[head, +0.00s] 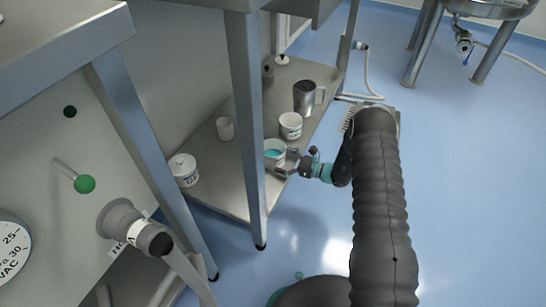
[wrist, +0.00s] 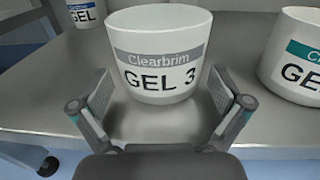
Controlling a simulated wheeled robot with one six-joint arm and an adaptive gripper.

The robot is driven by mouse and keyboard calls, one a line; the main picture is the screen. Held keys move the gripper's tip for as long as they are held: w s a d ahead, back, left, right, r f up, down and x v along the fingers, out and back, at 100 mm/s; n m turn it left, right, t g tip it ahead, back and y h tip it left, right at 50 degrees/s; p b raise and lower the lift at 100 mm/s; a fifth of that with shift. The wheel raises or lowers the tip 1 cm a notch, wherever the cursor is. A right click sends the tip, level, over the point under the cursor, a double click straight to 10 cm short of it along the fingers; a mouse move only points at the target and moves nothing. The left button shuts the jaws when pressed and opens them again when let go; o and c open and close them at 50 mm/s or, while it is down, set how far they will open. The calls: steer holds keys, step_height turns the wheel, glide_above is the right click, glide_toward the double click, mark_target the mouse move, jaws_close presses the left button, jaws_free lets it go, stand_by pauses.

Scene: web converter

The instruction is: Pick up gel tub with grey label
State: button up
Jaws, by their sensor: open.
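The gel tub with the grey label (wrist: 158,50) is white, upright and marked "Clearbrim GEL 3" in the wrist view. My gripper (wrist: 160,108) is open, with one finger at each side of the tub's lower front. The fingers look apart from its wall, and nothing is held. In the head view my gripper (head: 287,164) is at the tub's near right side.
A metal jug (head: 305,98), a cup (head: 225,128) and a lidded tub (head: 184,169) share the shelf (head: 222,180). A table leg (head: 248,120) rises beside the grey-labelled tub.

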steer(key=c, duration=1.1)
steer(key=shift+r, duration=0.1)
